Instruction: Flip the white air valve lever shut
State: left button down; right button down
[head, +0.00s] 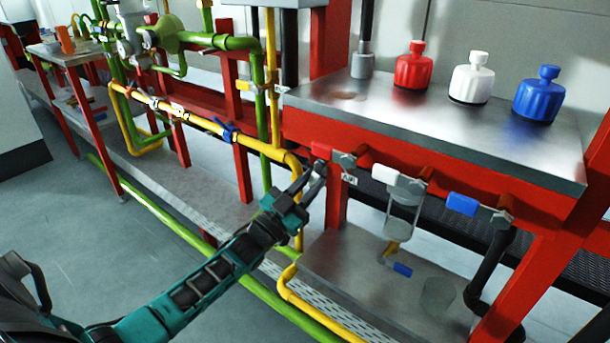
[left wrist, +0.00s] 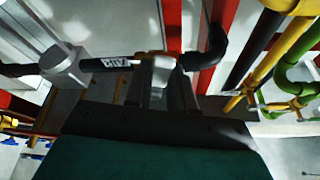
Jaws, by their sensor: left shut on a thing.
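My left gripper (head: 318,172) reaches up to the front of the red bench frame, just below a red lever (head: 321,150). In the left wrist view its fingers (left wrist: 160,78) are shut on a pale piece, which looks like the white air valve lever (left wrist: 159,70). A dark pipe with an AIR label (left wrist: 115,62) runs beside the fingers. The AIR label (head: 349,179) also shows just right of the gripper in the head view. The fingers hide most of the held lever there, so its angle is unclear. My right gripper is not in view.
Another white lever (head: 385,174) and a blue lever (head: 462,204) sit on valves further right. Red (head: 413,68), white (head: 471,80) and blue (head: 537,97) bottles stand on the steel top (head: 400,118). A yellow pipe (head: 298,225) runs close to the left gripper.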

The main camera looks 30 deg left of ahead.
pick_arm(q)
jog(key=shift+d+f+n+t+y+p, duration=0.2)
jog(key=shift+n+y, duration=0.25)
jog(key=shift+n, duration=0.4)
jog(key=shift+d+r+n+t+y+p, duration=0.15)
jog(key=shift+d+n+y+p, duration=0.2)
jog(key=shift+n, duration=0.55)
jog(key=shift+d+f+n+t+y+p, duration=0.1)
jog(key=shift+d+n+y+p, duration=0.15)
jog(key=shift+n+y, duration=0.45)
jog(key=shift+d+n, duration=0.1)
jog(key=shift+n, duration=0.35)
jog(key=c, duration=1)
grip_release()
jog(key=shift+o, duration=0.2)
jog(key=shift+s, duration=0.15)
jog(key=p+v, duration=0.1)
jog(key=v, duration=1.1)
jog(key=shift+s, duration=0.35)
